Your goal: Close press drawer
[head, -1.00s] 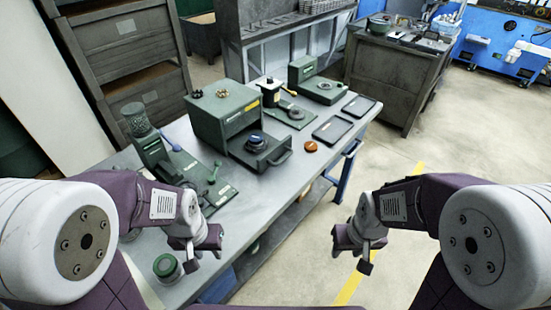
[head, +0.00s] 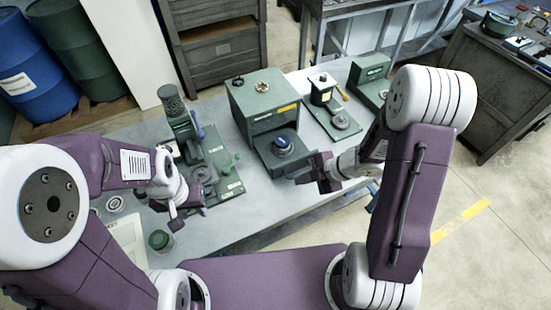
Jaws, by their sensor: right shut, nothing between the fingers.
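The green box-shaped press (head: 262,101) stands on the grey table. Its drawer (head: 268,158) is pulled out at the front. A dark round part with a blue top (head: 283,143) sits in the drawer. My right gripper (head: 308,177) is shut and empty at the drawer's front, right by the handle; the gripper hides most of the handle, and I cannot tell whether they touch. My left gripper (head: 181,212) hangs over the table's near left part, apart from the press; its finger opening is unclear.
A green lever device (head: 200,150) stands left of the press. A green-lidded jar (head: 160,241) stands near my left gripper. The table (head: 258,207) is bare before the drawer.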

